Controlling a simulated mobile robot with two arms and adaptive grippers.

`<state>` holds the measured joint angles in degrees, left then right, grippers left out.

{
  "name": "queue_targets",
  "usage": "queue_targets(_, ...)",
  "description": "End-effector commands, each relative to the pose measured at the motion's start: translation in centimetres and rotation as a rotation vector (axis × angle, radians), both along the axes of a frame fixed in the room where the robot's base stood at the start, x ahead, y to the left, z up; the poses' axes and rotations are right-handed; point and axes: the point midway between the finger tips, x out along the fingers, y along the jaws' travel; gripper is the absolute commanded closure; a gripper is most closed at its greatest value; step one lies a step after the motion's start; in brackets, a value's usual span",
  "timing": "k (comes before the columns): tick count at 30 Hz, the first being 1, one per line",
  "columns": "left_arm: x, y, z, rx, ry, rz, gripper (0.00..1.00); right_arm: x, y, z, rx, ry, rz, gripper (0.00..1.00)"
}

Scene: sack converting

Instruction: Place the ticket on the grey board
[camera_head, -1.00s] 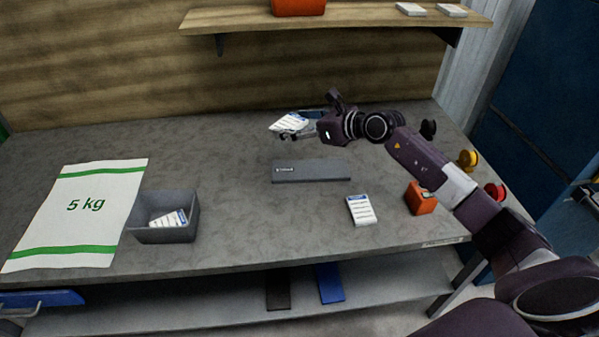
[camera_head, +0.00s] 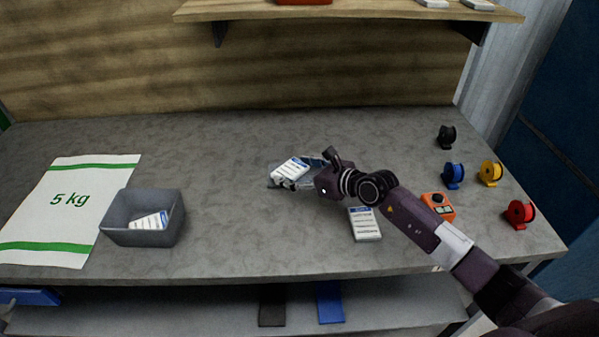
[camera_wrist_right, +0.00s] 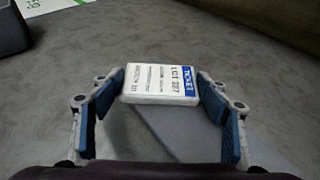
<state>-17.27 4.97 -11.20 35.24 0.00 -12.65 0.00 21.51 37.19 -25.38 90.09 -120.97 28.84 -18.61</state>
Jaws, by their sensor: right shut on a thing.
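The ticket (camera_head: 290,168), a white card block with a blue band and printed lines, is held in my right gripper (camera_head: 292,180). In the right wrist view the ticket (camera_wrist_right: 160,84) sits between the two blue-padded fingers, its "TICKET" band toward the right. The grey board (camera_head: 273,184) lies on the bench under the gripper, mostly hidden by it and the ticket. The ticket appears just above the board; whether they touch I cannot tell. My left gripper is not in view.
A similar white card block (camera_head: 365,227) lies right of the gripper, by an orange device (camera_head: 438,206). A grey bin (camera_head: 143,238) with cards and a 5 kg sack (camera_head: 70,200) are at left. Several coloured spools (camera_head: 453,174) stand at right. The bench's middle left is clear.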

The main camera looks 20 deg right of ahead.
Motion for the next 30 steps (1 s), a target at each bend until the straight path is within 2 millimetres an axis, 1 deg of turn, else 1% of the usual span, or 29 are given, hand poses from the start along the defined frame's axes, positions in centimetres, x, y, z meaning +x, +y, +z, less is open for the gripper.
queue_targets(3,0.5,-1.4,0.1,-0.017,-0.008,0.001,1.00,-0.1,0.0,0.0,-0.001,0.004,0.001,0.56)
queue_targets(5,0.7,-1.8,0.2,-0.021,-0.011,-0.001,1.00,-0.1,0.0,0.0,-0.001,0.004,0.001,0.56)
queue_targets(10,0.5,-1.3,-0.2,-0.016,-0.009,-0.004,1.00,-0.1,0.0,-0.5,0.000,0.005,0.000,0.56)
queue_targets(11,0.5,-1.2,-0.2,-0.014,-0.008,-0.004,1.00,-0.1,0.0,-0.6,0.000,0.005,0.000,0.30)
queue_targets(15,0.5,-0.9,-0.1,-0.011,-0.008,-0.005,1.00,-0.1,0.0,-0.5,-0.001,0.004,0.001,0.15)
queue_targets(23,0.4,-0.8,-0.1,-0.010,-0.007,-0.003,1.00,-0.1,0.0,-0.4,-0.001,0.004,0.001,0.14)
queue_targets(27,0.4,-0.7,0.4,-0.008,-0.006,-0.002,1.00,-0.1,-0.1,0.3,-0.002,0.004,0.001,0.14)
queue_targets(30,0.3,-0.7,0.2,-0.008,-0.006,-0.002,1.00,-1.1,-0.7,0.3,-0.002,0.006,0.000,0.14)
